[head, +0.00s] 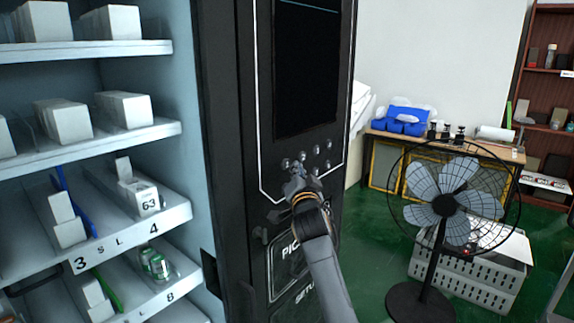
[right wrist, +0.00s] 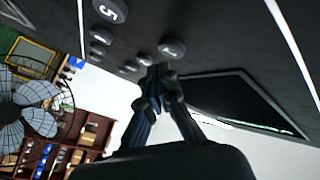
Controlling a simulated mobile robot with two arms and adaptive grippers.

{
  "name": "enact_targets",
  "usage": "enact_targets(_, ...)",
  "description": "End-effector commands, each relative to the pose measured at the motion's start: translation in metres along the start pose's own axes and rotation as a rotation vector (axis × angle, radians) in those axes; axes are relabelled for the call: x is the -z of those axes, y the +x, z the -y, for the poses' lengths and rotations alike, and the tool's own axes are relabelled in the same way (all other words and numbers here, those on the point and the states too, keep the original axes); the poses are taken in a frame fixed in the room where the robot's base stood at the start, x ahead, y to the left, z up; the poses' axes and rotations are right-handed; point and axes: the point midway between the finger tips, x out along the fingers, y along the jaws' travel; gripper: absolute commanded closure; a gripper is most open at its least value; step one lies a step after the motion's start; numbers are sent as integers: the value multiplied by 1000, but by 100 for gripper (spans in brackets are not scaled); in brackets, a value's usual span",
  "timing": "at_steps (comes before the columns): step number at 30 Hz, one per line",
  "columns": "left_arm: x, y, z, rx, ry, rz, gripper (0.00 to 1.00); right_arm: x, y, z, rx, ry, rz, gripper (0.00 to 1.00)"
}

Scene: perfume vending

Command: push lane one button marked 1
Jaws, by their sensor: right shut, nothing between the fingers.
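The button panel (head: 325,165) is on the black front of the vending machine, below its dark screen, with several round metal buttons. In the right wrist view, one round button (right wrist: 172,48) lies just beyond my fingertips and seems to carry a 1. Another button (right wrist: 110,10), marked 5, is further up and left. My right gripper (head: 298,174) is shut and empty, its tips at the lower left of the buttons. It also shows in the right wrist view (right wrist: 160,72), tips very close to the button. I cannot tell whether they touch. My left gripper is not in view.
Open shelves (head: 90,131) with white boxes stand left of the panel. A black fan (head: 446,203) stands on the green floor at right, before a grey crate (head: 480,280) and a table (head: 480,146). The dark screen (head: 305,70) is above the buttons.

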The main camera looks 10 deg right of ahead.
Motion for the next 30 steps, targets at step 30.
enact_targets(30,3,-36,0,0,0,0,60,24,-33,-24,0,0,0,100)
